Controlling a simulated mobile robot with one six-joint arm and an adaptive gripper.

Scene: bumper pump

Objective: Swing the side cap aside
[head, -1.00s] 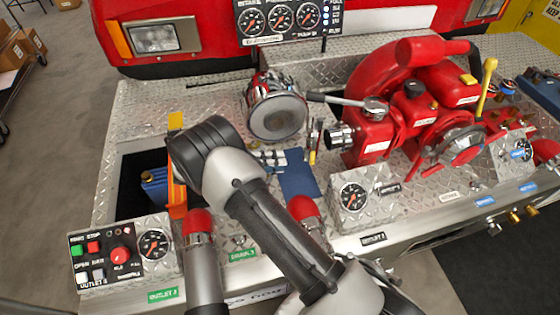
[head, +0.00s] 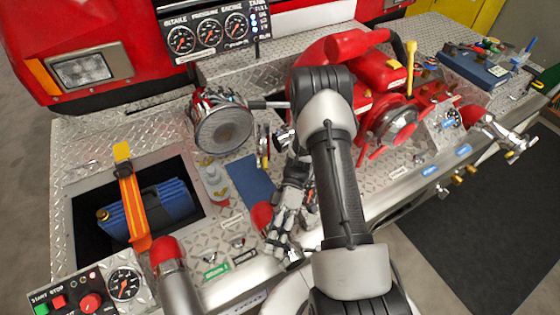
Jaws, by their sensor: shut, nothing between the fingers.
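No part is marked as the side cap, and I cannot tell for sure which one it is. The red pump (head: 385,72) stands at the back right of the bumper deck. A silver fitting (head: 284,137) on its left side is mostly hidden by my arm. My gripper (head: 279,246) points down at the front edge of the bumper, beside a red-topped outlet (head: 262,215). It is shut and empty. I cannot tell whether it touches the outlet. A round chrome lamp-like fitting (head: 224,127) stands left of the pump.
Another red-topped outlet (head: 166,255) stands beside the control panel (head: 85,296). A red-and-silver nozzle (head: 497,132) juts out at right. Free floor mat (head: 475,215) lies in front.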

